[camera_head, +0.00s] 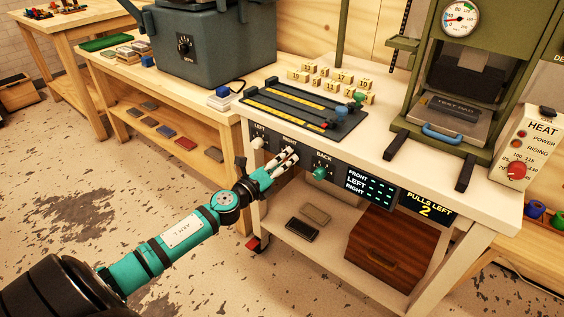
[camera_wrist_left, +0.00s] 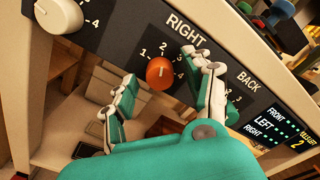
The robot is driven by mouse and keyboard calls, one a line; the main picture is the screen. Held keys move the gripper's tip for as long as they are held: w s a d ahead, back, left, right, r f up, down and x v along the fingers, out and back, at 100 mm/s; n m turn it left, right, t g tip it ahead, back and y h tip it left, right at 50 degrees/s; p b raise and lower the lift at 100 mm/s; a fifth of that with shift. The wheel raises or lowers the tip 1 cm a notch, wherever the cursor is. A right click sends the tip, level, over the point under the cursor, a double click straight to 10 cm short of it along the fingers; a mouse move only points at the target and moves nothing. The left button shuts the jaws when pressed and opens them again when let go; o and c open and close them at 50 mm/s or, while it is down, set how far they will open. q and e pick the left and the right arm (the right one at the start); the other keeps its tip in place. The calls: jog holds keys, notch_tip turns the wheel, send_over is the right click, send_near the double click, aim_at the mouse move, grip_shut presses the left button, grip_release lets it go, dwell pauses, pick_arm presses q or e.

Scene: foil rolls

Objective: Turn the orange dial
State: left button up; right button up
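The orange dial (camera_wrist_left: 160,72) is on the dark front panel under the word RIGHT, with numbers 1 to 4 around it. My left gripper (camera_head: 288,155) reaches up to this panel from the left. In the left wrist view the open fingers of the left gripper (camera_wrist_left: 161,66) stand on either side of the dial, with visible gaps, so it is not gripped. In the head view the fingers hide the dial. I cannot tell exactly how far the fingertips are from the panel. My right gripper is not in view.
A white dial (camera_wrist_left: 58,15) marked LEFT and a green dial (camera_head: 320,172) marked BACK flank it. A display (camera_head: 369,189) is farther right. A wooden box (camera_head: 389,250) is on the lower shelf. A red knob (camera_head: 516,170) is on the HEAT box. Open floor is at left.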

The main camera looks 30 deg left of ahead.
pick_arm(q)
jog(key=shift+s, duration=0.1)
jog(key=s, duration=1.1)
jog(key=shift+s+a, duration=0.4)
jog(key=shift+a, duration=0.05)
